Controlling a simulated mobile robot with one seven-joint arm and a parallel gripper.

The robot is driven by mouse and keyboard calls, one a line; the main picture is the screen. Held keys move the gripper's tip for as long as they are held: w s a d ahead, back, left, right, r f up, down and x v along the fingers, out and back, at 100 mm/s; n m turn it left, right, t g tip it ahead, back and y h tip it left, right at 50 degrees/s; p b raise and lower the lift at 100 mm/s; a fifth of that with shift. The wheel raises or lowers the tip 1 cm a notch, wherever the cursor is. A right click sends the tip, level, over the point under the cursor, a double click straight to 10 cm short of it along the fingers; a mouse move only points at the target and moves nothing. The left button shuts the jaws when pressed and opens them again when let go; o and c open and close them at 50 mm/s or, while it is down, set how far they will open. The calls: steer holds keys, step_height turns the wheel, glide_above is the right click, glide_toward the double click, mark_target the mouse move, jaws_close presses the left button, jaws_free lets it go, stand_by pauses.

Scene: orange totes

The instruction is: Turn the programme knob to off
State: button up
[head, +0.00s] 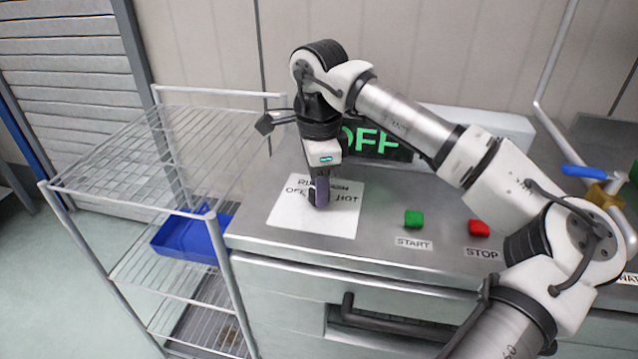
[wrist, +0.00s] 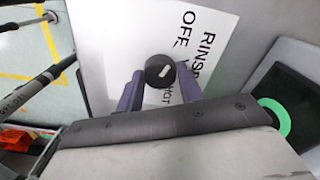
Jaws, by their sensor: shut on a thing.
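The programme knob (wrist: 160,70) is a round black knob with a short white mark on its face. In the wrist view it sits between the two purple fingers of my gripper (wrist: 160,88), which is shut on it. The white mark lies at a slant; which word it points to is hard to tell. The knob's white label plate (head: 283,222) carries the words OFF and HOT, with a partly covered word above. In the head view my gripper (head: 319,193) points down at the plate and mostly hides the knob. The display (head: 375,141) behind shows OFF in green letters.
A green START button (head: 414,219) and a red STOP button (head: 478,228) are right of the plate. A wire rack (head: 150,150) with a blue tray (head: 188,240) stands left. A dark handle (head: 390,318) is on the front. A blue-handled brass part (head: 598,190) is at right.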

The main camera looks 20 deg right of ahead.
stand_by(0.3)
steer(key=o, duration=1)
steer(key=shift+r, duration=0.1)
step_height(320, 180, up, 14)
steer(key=shift+f, duration=0.2)
